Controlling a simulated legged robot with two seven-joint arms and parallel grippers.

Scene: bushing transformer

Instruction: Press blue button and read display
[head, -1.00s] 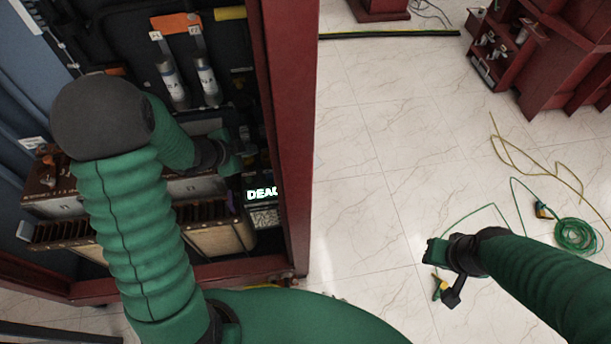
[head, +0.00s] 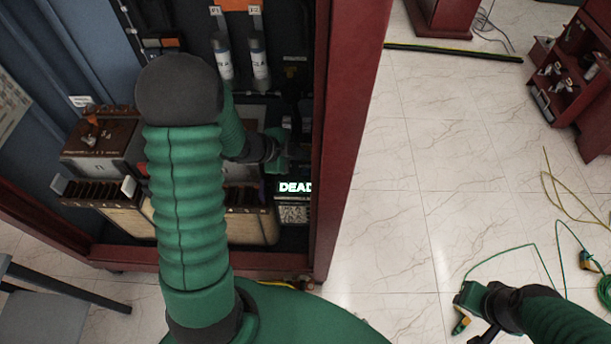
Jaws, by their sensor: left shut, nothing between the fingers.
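The red cabinet post (head: 350,110) stands just right of the display. Two labelled cylinders (head: 259,65) hang above, and boxed equipment (head: 100,145) is at the left. A green cable (head: 540,255) lies on the open tiled floor near my right arm.

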